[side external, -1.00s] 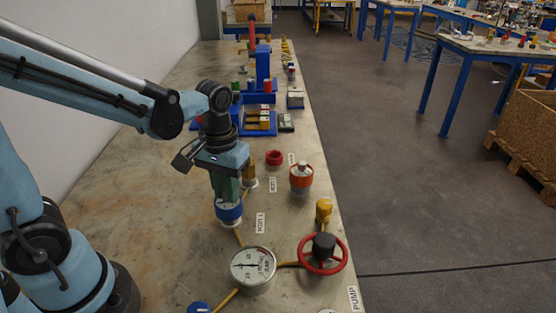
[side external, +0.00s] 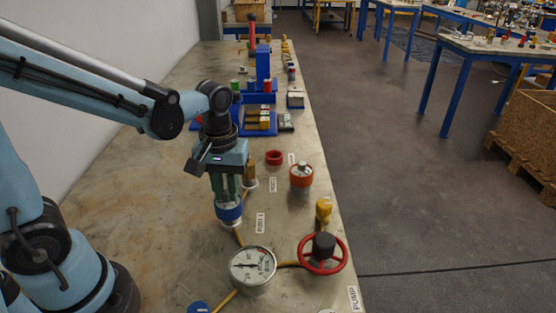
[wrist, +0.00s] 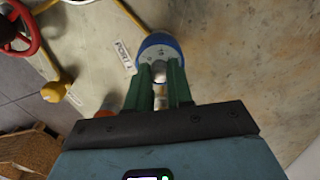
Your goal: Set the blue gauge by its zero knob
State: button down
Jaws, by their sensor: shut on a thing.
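The blue gauge (side external: 229,212) stands upright on the bench near the PORT 1 label, with a blue collar and a pale base. In the wrist view its blue rim (wrist: 162,41) and grey top face show just beyond my fingers. My gripper (side external: 227,198) points down onto its top from above. In the wrist view the green fingers of my gripper (wrist: 160,72) are shut on the small silvery zero knob (wrist: 158,76), which is partly hidden between them. I cannot read the gauge's scale.
A white dial (side external: 252,266) and a red handwheel (side external: 322,254) stand nearer the camera. An orange gauge (side external: 301,178), a red ring (side external: 274,158) and a yellow fitting (side external: 324,209) are to the right. The bench left of the blue gauge is clear.

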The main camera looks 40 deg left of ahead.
jog(key=c, duration=1)
grip_release()
notch_tip(320, 180, up, 12)
jog(key=shift+r, duration=0.1)
jog(key=m+t, duration=0.6)
send_over(225, 193)
jog(key=s, duration=0.1)
notch_tip(225, 193, down, 5)
jog(key=shift+a+f+m+t, duration=0.35)
jog(key=shift+m+t, duration=0.25)
jog(key=shift+m, duration=0.2)
